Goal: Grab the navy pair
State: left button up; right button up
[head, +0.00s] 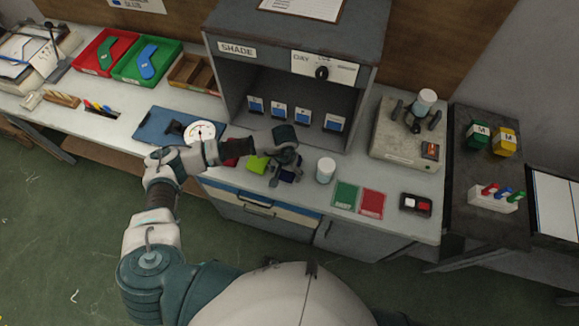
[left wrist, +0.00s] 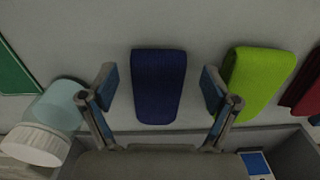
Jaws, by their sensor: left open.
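The navy pair (left wrist: 158,100) is a folded dark blue bundle lying on the grey bench top. In the left wrist view it lies between the two spread fingers of my left gripper (left wrist: 158,74), with a gap on each side. In the head view my left gripper (head: 284,170) hangs over the navy pair (head: 289,177) and hides most of it. The gripper is open and empty. Its height above the bench is hard to judge. My right gripper is not in view.
A lime green pair (left wrist: 253,85) lies close beside the navy one, with a dark red pair (left wrist: 306,95) beyond it. A white-capped bottle (head: 325,170) stands on the other side. The shade booth (head: 238,85) rises behind. Green (head: 345,195) and red (head: 372,203) cards lie farther right.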

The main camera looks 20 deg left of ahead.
pick_arm(q)
jog(key=shift+d+f, duration=0.1)
jog(key=shift+f, duration=0.6)
jog(key=c, duration=1.3)
jog(key=shift+o, duration=0.2)
